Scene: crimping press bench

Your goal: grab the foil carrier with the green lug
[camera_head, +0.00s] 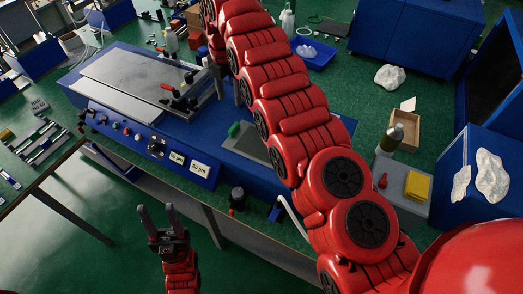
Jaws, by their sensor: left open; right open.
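I cannot surely pick out the foil carrier with the green lug. A small green piece (233,130) shows beside a grey plate (252,146) on the blue press bench, partly behind my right arm. Several flat, narrow pieces (38,145) lie on the table at the left; their lug colours are too small to tell. My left gripper (159,214) is open and empty, fingers up, low in front of the bench and apart from it. My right gripper (219,76) is open near the press's right end; its fingertips are partly hidden and hard to make out.
The blue press (150,80) has a metal top, a red-handled clamp (177,98) and a front control panel (150,145). A dark knob (237,198) stands near the bench's front edge. A yellow block (417,186) sits at the right. Green floor (105,205) is clear left of my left gripper.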

